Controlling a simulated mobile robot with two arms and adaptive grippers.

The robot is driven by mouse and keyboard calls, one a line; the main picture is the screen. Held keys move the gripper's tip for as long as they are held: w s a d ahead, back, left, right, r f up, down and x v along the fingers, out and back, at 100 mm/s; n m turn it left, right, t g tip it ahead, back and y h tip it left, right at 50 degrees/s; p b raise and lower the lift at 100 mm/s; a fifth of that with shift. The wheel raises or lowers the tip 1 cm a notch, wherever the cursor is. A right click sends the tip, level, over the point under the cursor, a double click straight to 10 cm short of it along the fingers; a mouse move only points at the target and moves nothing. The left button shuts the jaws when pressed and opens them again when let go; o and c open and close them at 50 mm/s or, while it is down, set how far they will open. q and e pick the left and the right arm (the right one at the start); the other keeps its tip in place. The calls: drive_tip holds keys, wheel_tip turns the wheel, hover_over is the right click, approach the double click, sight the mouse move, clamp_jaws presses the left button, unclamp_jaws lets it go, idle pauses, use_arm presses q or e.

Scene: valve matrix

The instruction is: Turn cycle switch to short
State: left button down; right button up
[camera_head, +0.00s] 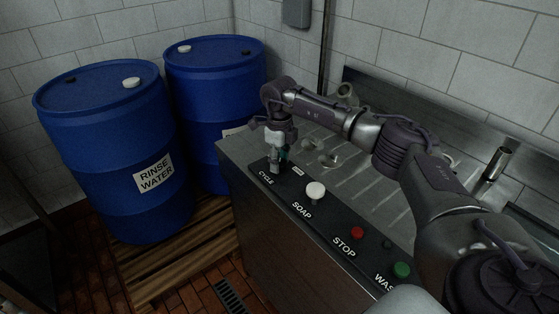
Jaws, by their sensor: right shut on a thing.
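The cycle switch (274,169) is at the far left end of the black control panel (328,221), above the CYCLE label (266,179). My right gripper (276,160) points down over it and is shut on the switch. The fingers cover most of the switch, so its setting cannot be read. A small pale label beside the switch is too small to read. My left gripper is not in view.
The panel also bears a white SOAP knob (316,190), a red STOP button (357,232) and a green button (401,269). Two blue barrels (110,150) stand on a wooden pallet (180,255) at left. A metal sink counter (345,165) lies behind the panel.

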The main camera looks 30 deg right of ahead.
drive_tip(key=o, duration=1.1)
drive_tip(key=shift+o, duration=0.2)
wheel_tip(320, 180, up, 12)
